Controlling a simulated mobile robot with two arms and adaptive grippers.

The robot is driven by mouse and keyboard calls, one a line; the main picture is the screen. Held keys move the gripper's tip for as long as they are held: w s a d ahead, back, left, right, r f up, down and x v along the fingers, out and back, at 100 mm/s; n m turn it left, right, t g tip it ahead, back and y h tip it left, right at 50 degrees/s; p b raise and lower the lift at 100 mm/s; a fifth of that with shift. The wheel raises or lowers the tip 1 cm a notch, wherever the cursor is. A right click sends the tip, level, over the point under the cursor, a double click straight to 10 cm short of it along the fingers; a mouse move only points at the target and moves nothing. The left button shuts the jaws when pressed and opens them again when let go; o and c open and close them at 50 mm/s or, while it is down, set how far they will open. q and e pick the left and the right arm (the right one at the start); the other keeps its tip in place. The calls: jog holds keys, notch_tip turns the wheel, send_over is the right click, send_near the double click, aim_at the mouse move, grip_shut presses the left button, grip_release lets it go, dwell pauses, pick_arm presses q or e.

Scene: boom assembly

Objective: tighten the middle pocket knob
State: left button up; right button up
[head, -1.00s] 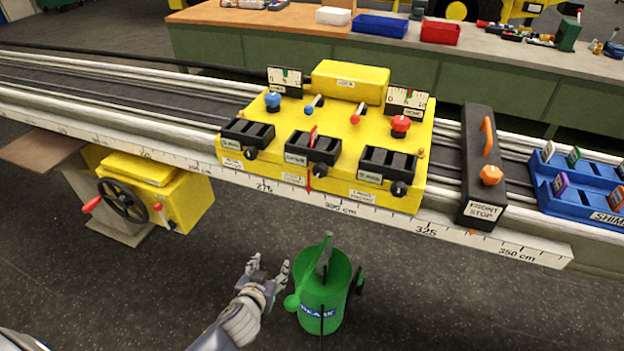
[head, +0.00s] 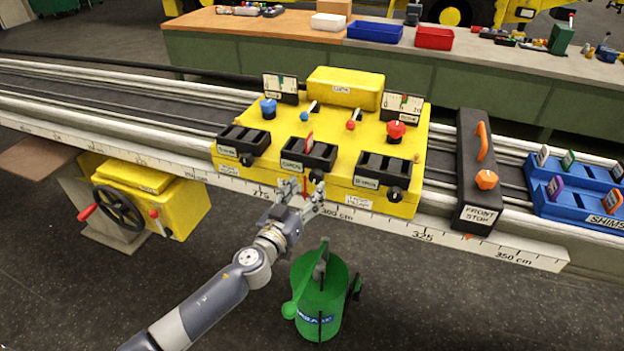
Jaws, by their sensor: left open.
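The yellow carriage (head: 345,131) sits on the rail and has three black pockets along its front. The middle pocket (head: 296,167) has a small red piece standing in it. Its black knob (head: 317,175) sits at the pocket's front right, partly hidden by a fingertip. My left gripper (head: 305,187) is open, its fingertips pointing up at the carriage's front face just below the middle pocket. One finger is left of the knob and the other overlaps it in the picture; I cannot tell whether they touch. My right gripper is out of view.
The left pocket knob (head: 247,160) and right pocket knob (head: 394,194) flank the middle one. A black front stop (head: 480,165) and blue shim tray (head: 575,197) lie to the right.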

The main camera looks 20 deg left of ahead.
aim_at(314, 179)
pick_arm(q)
jog(key=shift+w+d, duration=0.15)
jog(key=shift+w, duration=1)
jog(key=shift+w+d, duration=0.15)
jog(key=shift+w, duration=0.95)
jog(key=c, duration=1.1)
